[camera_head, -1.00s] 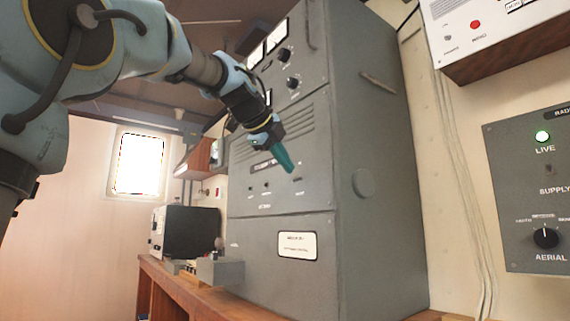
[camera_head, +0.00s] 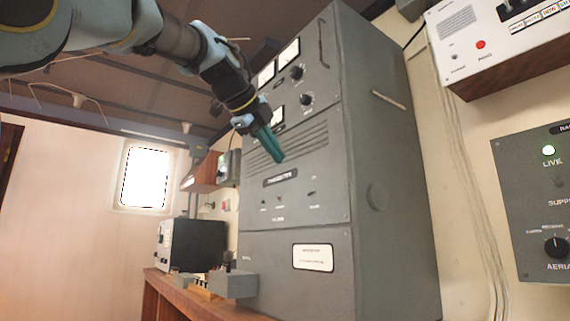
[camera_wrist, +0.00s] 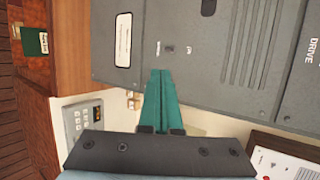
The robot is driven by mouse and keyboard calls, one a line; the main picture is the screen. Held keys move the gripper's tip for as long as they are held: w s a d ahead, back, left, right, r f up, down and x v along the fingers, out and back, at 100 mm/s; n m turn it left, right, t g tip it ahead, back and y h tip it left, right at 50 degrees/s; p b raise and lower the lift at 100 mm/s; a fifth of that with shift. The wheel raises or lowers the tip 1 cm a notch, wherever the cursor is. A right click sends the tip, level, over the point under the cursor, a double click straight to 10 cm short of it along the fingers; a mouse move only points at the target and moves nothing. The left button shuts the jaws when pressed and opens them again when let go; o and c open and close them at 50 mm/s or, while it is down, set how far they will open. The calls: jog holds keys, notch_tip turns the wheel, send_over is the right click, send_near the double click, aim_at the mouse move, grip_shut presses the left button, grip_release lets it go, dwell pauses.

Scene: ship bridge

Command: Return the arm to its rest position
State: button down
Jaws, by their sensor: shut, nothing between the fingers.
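My gripper (camera_head: 274,152) has teal fingers and hangs from my blue-grey arm at the upper left of the head view. It is shut and empty. In the head view it appears in front of the grey transmitter cabinet (camera_head: 345,225), over its vent slots; I cannot tell the exact gap. In the wrist view the closed fingers (camera_wrist: 162,95) point at the cabinet front (camera_wrist: 190,45), with nothing between them.
A black unit (camera_head: 195,245) stands on the wooden counter (camera_head: 170,287). A bright window (camera_head: 145,178) is at left.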

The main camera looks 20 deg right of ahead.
jog(key=shift+v, duration=0.8)
jog(key=shift+a+f, duration=0.1)
jog(key=shift+f, duration=0.05)
jog(key=w+a+f+n+y, duration=0.1)
jog(key=w+a+f+n, duration=0.2)
jog(key=f, duration=0.4)
jog(key=w+a+f+n+y, duration=0.2)
jog(key=w+f+n, duration=0.2)
jog(key=f, duration=0.3)
jog(key=w+a+f+n+y, duration=0.1)
jog(key=w+a+f+n, duration=0.2)
jog(key=f, duration=0.4)
jog(key=a+f+n+g+y, duration=0.1)
jog(key=a+f+n, duration=0.3)
jog(key=f, duration=0.4)
jog(key=a+f+n+y, duration=0.2)
jog(key=a+f+n, duration=0.15)
jog(key=f, duration=0.45)
jog(key=s+a+f+n+g+y, duration=0.1)
jog(key=s+a+f+n+g, duration=0.1)
jog(key=s+a+f+n, duration=0.7)
jog(key=s+a+f+n+g+y, duration=0.2)
jog(key=s+a+f+n, duration=0.25)
jog(key=f, duration=0.75)
notch_tip(320, 180, up, 16)
jog(key=p, duration=1.6)
jog(key=shift+w+a+m+p, duration=0.2)
jog(key=shift+a+m+p, duration=0.05)
jog(key=shift+m+p, duration=0.1)
